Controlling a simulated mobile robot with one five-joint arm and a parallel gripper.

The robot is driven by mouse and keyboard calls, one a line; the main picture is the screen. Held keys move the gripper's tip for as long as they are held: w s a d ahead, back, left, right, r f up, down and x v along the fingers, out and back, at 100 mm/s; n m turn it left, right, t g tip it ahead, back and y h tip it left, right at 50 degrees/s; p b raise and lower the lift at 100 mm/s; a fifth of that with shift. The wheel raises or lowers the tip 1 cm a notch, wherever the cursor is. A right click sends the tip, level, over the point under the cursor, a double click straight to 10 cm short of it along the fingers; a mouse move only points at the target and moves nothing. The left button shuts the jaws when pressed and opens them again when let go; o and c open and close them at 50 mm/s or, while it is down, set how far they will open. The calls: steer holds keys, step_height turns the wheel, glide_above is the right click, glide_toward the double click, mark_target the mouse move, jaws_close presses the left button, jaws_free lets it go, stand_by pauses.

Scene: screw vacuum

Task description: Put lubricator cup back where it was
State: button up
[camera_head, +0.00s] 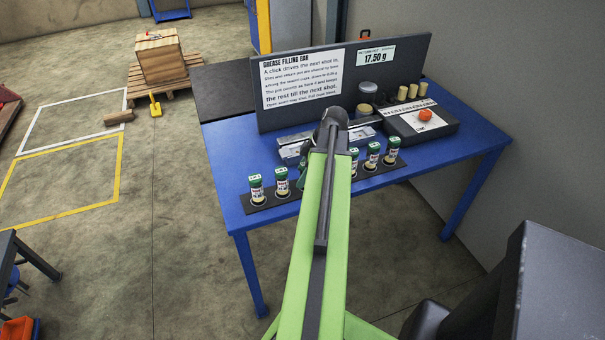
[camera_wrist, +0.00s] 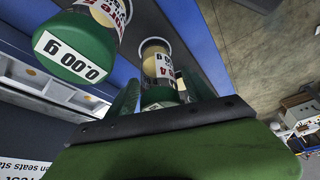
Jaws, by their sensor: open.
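Several lubricator cups (camera_head: 282,183) with green caps stand upright in a black strip (camera_head: 263,204) along the front of the blue table. My arm hides the middle of the row in the head view. In the wrist view, a cup marked 4 (camera_wrist: 156,58) with a green cap lies between the two green fingers of my gripper (camera_wrist: 162,92). The fingers are apart, one on each side of it; I cannot tell whether they touch it. Another cup, its cap reading 0.00 g (camera_wrist: 75,50), is close on the left. My gripper is mostly hidden in the head view.
Behind the row stand a dark sign panel (camera_head: 400,62) with a 17.50 g display (camera_head: 375,56) and a grey-lidded jar (camera_head: 367,88). The blue table's (camera_head: 470,147) right end is clear.

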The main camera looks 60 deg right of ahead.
steer(key=p+v, duration=1.1)
steer(key=v, duration=0.1)
steer(key=shift+r, duration=0.1)
steer(key=w+a+f+m+g, duration=0.1)
steer(key=w+a+m+g, duration=0.15)
steer(key=w+a, duration=1.95)
steer(key=w+a+m+g+h, duration=0.1)
steer(key=w+a+m+h, duration=0.1)
steer(key=a, duration=2.8)
steer(key=shift+w+f+m, duration=0.4)
steer(key=shift+m, duration=0.15)
steer(key=shift+g, duration=0.25)
